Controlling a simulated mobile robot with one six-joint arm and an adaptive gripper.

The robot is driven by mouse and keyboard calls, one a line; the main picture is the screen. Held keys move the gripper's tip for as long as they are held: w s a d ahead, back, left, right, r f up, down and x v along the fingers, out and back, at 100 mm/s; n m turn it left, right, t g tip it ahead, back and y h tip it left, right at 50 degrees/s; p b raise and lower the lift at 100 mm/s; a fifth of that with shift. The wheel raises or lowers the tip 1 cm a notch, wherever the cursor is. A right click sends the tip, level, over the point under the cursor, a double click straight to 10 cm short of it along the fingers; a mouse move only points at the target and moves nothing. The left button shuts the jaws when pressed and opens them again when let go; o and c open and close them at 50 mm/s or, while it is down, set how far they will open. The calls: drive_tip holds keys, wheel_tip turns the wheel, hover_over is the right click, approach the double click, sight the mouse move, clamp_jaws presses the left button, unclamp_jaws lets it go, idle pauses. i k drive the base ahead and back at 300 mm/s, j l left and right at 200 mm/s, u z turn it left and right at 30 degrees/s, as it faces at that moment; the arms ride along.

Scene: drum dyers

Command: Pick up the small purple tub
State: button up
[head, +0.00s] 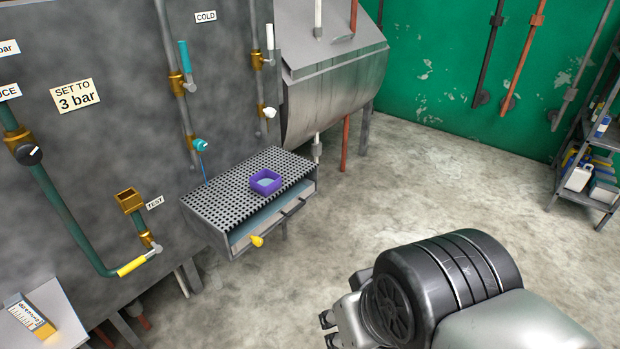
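The small purple tub (265,182) sits upright on the perforated metal grate (222,196) of a wall-mounted trough. My gripper (328,330) is at the bottom of the head view, below and to the right of the trough, well apart from the tub. Two dark fingertips show with a gap between them, and nothing is seen between them. Part of the gripper is hidden behind my own wrist.
A thin blue stream (204,170) falls from a teal tap (199,145) left of the tub. Pipes and a metal drum housing (335,95) stand behind. The concrete floor (440,190) to the right is clear.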

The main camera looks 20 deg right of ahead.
sight(266, 181)
drive_tip(key=i+l+u, duration=0.3)
drive_tip(key=i+l, duration=0.5)
drive_tip(key=i, duration=0.35)
drive_tip(key=i+l+u, duration=0.35)
drive_tip(key=i+l, duration=0.7)
